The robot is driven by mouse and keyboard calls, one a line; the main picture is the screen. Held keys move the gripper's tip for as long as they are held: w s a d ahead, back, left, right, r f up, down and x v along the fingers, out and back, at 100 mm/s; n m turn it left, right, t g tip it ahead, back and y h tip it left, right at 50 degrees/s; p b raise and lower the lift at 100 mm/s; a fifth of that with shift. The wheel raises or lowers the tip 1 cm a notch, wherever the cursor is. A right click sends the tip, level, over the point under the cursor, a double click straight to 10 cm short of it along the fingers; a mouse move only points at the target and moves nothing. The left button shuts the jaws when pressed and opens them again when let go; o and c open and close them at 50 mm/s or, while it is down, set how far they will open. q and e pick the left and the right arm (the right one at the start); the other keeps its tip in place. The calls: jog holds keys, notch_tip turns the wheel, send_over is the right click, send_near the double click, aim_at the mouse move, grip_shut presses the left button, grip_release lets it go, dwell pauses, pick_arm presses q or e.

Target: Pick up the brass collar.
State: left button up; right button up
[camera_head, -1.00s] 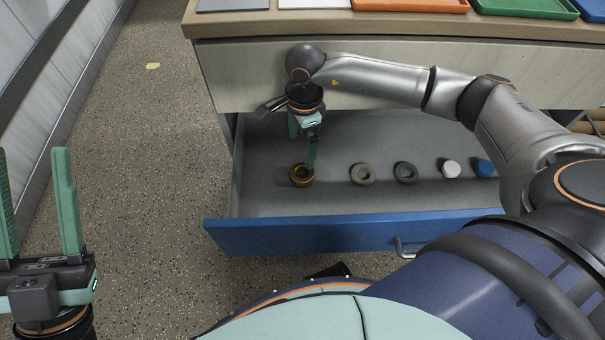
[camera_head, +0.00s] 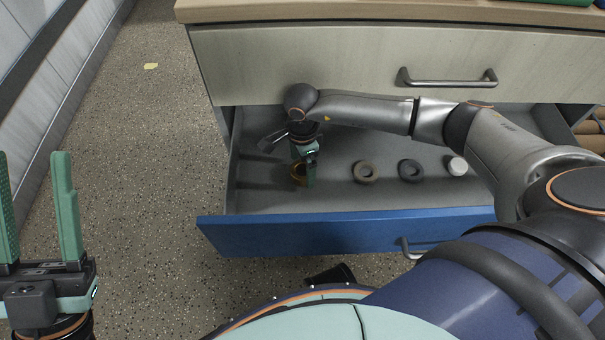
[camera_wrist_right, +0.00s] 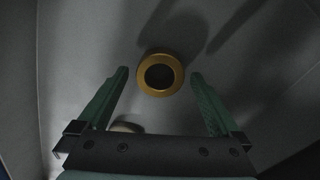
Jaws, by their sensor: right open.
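The brass collar (camera_head: 297,171) is a gold ring lying in the open drawer (camera_head: 262,200), towards its left end. My right gripper (camera_head: 305,180) points down into the drawer at the collar and partly hides it. In the right wrist view the whole collar (camera_wrist_right: 161,74) shows, a gold ring with a dark hole. The open fingers of my right gripper (camera_wrist_right: 158,82) stand to its left and right, apart from it. My left gripper (camera_head: 35,210) is open and empty at the lower left, outside the drawer.
A brown ring (camera_head: 365,172), a dark grey ring (camera_head: 410,171) and a white round piece (camera_head: 457,166) lie in a row to the right in the drawer. The blue drawer front (camera_head: 340,234) is an edge nearest me. A closed drawer (camera_head: 320,65) with a handle is above.

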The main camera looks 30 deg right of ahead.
jog(key=shift+f, duration=0.85)
jog(key=shift+r, duration=0.1)
jog(key=c, duration=1.4)
